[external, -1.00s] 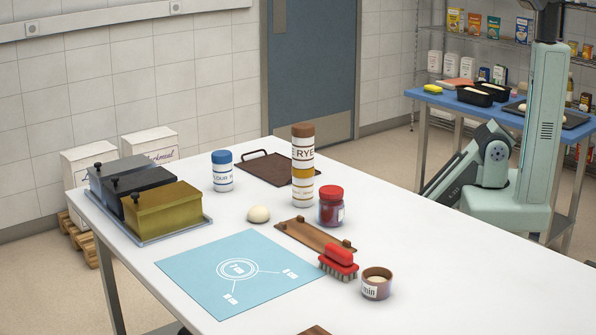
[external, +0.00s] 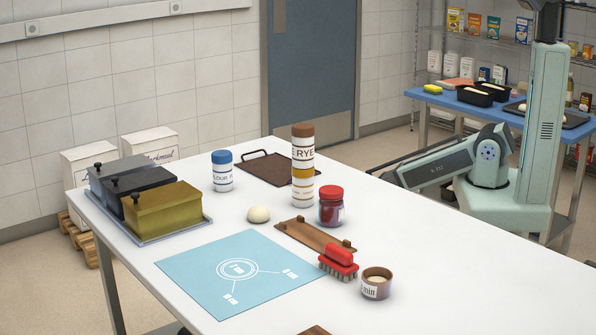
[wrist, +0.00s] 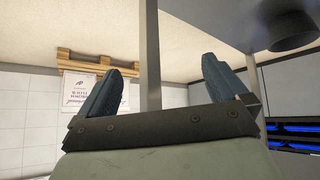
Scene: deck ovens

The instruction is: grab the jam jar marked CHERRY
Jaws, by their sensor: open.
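A glass jar with a red lid and dark red contents (external: 331,207) stands upright on the white table (external: 450,270), right of the tall RYE canister. Only a sliver of its label shows, so I cannot read CHERRY. No other jam jar is in view. My gripper (wrist: 163,85) is open and empty in the wrist view, its two dark fingers wide apart. That view shows a wall, a pallet and a table leg, so my gripper appears low, beside or below the table. It cannot be made out in the external view, and the jar is not in the wrist view.
The RYE canister (external: 303,165) stands close left of the jar. A wooden board (external: 313,236), red brush (external: 338,262) and small brown pot (external: 377,284) lie in front. The table's right side is clear.

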